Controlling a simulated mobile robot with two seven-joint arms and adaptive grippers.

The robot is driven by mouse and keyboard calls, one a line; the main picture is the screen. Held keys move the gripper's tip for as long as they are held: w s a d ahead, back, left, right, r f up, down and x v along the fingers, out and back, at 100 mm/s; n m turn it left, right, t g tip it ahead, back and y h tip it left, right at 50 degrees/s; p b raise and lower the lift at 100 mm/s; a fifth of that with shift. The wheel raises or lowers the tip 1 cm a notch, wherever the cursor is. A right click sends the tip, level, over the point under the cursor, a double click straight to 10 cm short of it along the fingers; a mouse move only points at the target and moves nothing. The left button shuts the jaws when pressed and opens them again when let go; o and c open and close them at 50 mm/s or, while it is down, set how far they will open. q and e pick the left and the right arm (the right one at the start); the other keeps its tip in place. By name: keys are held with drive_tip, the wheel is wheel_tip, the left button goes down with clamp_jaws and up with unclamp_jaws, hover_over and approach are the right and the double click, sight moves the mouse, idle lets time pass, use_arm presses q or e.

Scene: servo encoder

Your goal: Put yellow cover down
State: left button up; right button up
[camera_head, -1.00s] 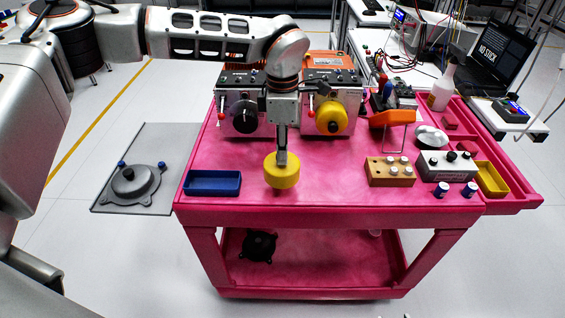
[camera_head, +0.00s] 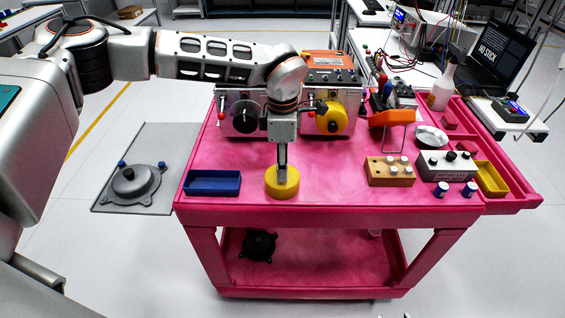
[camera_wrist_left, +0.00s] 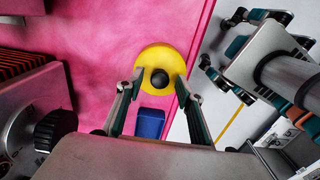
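The yellow cover (camera_head: 274,190), a round disc, rests flat on the pink cart top near its front edge, right of the blue tray. The left wrist view shows it from above as a yellow disc (camera_wrist_left: 158,56) with a black knob (camera_wrist_left: 160,78) in its middle. My left gripper (camera_head: 283,180) points straight down over it. In the wrist view its two fingers (camera_wrist_left: 160,82) stand spread on either side of the knob, clear of it, near the disc's edges.
A blue tray (camera_head: 213,183) lies left of the cover. Two control boxes stand behind, one with a yellow round part (camera_head: 332,118). A wooden block with knobs (camera_head: 390,172), a grey box (camera_head: 446,166) and a yellow tray (camera_head: 491,178) are on the right. Pink surface between cover and block is clear.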

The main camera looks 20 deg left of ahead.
use_arm(q)
wheel_tip(320, 180, up, 12)
idle(0.7)
